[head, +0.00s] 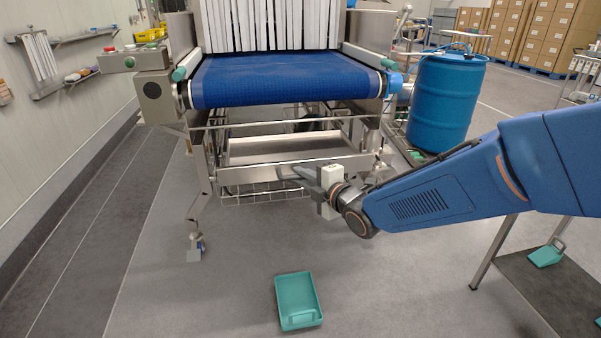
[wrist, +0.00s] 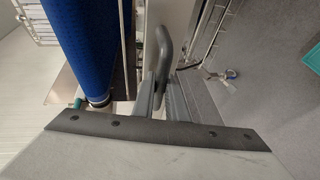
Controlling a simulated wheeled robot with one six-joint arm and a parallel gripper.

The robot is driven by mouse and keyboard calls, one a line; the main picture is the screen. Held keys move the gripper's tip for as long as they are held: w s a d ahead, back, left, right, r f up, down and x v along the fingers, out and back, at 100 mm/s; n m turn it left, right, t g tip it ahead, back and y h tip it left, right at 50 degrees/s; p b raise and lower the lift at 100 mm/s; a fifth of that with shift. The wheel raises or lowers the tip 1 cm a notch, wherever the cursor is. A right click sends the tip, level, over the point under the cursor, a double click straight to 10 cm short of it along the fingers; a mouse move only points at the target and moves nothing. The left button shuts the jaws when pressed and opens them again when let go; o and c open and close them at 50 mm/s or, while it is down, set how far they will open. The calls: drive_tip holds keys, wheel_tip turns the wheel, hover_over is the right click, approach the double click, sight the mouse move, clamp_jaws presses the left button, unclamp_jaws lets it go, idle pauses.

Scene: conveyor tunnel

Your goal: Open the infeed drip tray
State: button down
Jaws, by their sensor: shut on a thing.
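The infeed drip tray (head: 240,174) is a shallow steel tray in the frame below the blue infeed belt (head: 285,80). Its front face shows in the head view, and its right end is partly hidden by my gripper. My gripper (head: 300,178) reaches in from the right to the tray's front and is shut on the tray's handle. In the wrist view, the dark grey curved handle (wrist: 164,52) stands at the fingers of my gripper (wrist: 160,98). The exact finger contact is partly hidden, and how far the tray stands out is hard to tell.
A teal tub (head: 298,300) lies on the floor in front. A blue drum (head: 445,100) stands right of the conveyor. A dark low table (head: 540,285) with a teal scoop (head: 547,254) is at right. The floor before the conveyor is otherwise clear.

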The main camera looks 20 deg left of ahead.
drive_tip(key=shift+s+d, duration=0.35)
drive_tip(key=shift+s, duration=0.25)
drive_tip(key=c, duration=1.8)
unclamp_jaws()
drive_tip(key=shift+o, duration=0.2)
drive_tip(key=shift+d, duration=0.1)
drive_tip(key=v, duration=1.7)
drive_tip(key=shift+d, duration=0.1)
